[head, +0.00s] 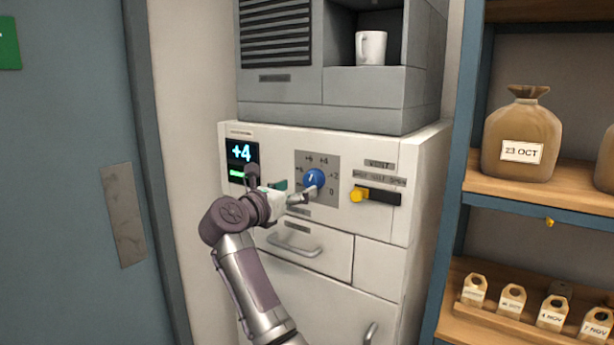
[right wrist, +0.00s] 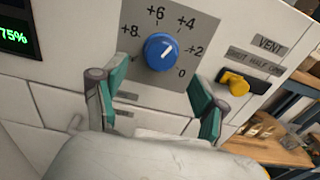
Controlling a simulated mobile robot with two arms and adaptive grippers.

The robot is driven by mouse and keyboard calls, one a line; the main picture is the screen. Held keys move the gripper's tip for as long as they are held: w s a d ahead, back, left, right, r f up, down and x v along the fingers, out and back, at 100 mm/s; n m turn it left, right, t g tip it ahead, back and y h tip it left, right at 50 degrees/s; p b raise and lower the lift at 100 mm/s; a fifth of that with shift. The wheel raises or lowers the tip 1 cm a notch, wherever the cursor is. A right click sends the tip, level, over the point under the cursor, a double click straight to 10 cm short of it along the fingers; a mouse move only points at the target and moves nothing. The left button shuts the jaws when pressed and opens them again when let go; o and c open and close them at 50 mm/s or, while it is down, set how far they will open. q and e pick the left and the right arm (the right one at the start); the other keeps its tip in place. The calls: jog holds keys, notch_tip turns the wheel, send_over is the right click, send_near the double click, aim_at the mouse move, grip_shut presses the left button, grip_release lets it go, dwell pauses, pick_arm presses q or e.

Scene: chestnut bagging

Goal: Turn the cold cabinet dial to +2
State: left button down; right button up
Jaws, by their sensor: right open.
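The blue round dial (head: 314,180) sits on a grey scale plate on the white cold cabinet (head: 385,235). In the right wrist view the dial (right wrist: 160,52) has a white mark pointing up and right, roughly toward +4. The scale runs +8, +6, +4, +2, 0 clockwise. The cabinet display (head: 241,153) reads +4. My right gripper (head: 295,191) is just in front of the dial's lower left. In the right wrist view its two green-padded fingers (right wrist: 163,83) are spread, with the dial ahead between them; contact is not visible. My left gripper is out of view.
A yellow vent slider (head: 360,194) is right of the dial. A drawer handle (head: 295,246) is below. A grey unit holding a white mug (head: 371,48) stands on top. Shelves with a sack (head: 522,135) and small tagged bags are at right; a blue-grey door (head: 65,200) is at left.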

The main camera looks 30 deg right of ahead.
aim_at(308, 183)
jog(key=p+x, duration=0.1)
jog(key=x, duration=0.3)
jog(key=shift+d+r, duration=0.15)
jog(key=shift+w+d, duration=0.3)
jog(key=shift+d, duration=0.2)
jog(key=c, duration=1.1)
jog(key=shift+f+b, duration=0.3)
jog(key=shift+c, duration=0.2)
jog(key=m+b, duration=0.6)
jog(key=b, duration=0.3)
jog(key=shift+a+f, duration=0.1)
jog(key=shift+w+r+m+b, duration=0.1)
jog(key=shift+r+m+b, duration=0.1)
jog(key=shift+m+b, duration=1.2)
jog(key=shift+m, duration=0.4)
